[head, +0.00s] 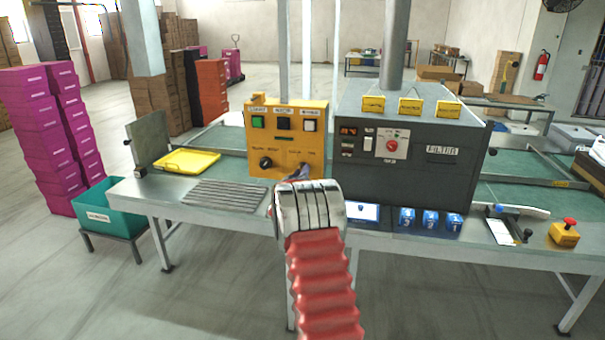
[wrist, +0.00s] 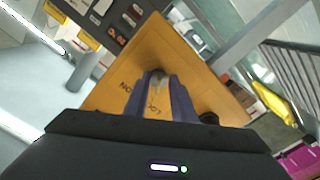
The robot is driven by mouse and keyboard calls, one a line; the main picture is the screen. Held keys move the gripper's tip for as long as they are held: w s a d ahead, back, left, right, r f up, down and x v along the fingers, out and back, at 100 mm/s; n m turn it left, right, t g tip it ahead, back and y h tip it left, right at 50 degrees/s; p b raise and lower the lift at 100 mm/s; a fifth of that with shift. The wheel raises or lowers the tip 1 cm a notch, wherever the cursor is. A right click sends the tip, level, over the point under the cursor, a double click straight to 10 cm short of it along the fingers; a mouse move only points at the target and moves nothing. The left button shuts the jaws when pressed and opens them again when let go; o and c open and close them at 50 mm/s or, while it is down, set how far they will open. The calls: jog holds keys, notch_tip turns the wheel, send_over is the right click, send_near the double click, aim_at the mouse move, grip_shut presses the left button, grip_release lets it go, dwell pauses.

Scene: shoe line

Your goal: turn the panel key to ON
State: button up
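The yellow control panel (head: 286,140) stands on the bench in the head view, with three buttons on top and a black knob (head: 265,163) at lower left. My gripper (head: 300,174) is at the panel's lower right and hides the key switch there. In the wrist view, the panel face (wrist: 130,62) fills the middle, tilted. A small grey metal key (wrist: 157,78) shows between the fingertips of my gripper (wrist: 160,82). The fingers stand apart, one on each side of it, with panel lettering visible between them. I see no clear contact. The key's exact angle is hard to tell.
A dark grey machine (head: 405,150) with a red knob stands close to the panel's right. A yellow tray (head: 187,162) lies to the left. Blue items (head: 407,218) and a red-topped button box (head: 564,233) are along the bench front. Slotted bench surface lies left of my arm.

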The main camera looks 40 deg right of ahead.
grip_shut()
